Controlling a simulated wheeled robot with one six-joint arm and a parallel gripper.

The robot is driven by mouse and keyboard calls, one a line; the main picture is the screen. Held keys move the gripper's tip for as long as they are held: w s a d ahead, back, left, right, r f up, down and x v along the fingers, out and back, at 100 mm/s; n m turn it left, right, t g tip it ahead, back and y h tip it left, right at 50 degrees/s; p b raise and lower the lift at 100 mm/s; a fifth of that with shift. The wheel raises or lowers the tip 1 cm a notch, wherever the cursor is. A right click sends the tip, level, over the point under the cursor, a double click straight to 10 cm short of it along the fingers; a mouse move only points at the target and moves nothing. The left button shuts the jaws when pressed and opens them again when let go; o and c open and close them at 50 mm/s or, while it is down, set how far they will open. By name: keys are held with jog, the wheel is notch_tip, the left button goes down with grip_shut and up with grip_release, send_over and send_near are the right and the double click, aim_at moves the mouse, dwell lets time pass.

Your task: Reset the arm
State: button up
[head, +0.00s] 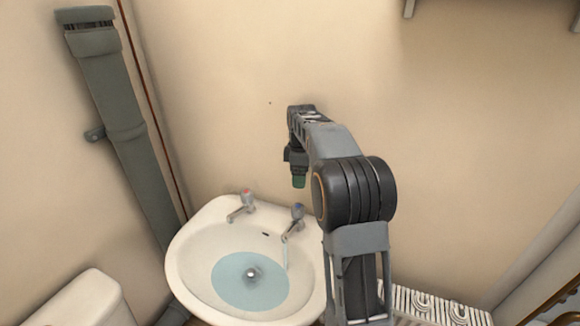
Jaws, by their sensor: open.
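My arm reaches up and over the right side of the white basin (195,262). My gripper (299,182) points down at the arm's end, above the blue-topped tap (294,221) and apart from it. Its greenish tips look small here, and the gap between them is hard to make out. Nothing is seen held in it. The red-topped tap (243,206) stands at the basin's back left. Pale blue water (240,284) lies in the basin around the drain. A thin pale stream seems to run below the blue-topped tap.
A thick grey pipe (118,125) runs down the wall at left. A white cistern-like corner (83,301) is at the bottom left. A striped grey-white surface (440,308) lies at the bottom right. The wall behind my arm is bare.

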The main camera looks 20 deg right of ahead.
jog(key=s+a+f+m+t, duration=0.1)
jog(key=s+a+m, duration=0.5)
jog(key=s, duration=0.6)
jog(key=s+a+f+m+t, duration=0.1)
jog(key=s+a+m, duration=0.4)
jog(key=s, duration=0.7)
jog(key=shift+s+a+f+m+t, duration=0.15)
jog(key=shift+a+f+m+t, duration=0.2)
jog(key=shift+a+t, duration=0.45)
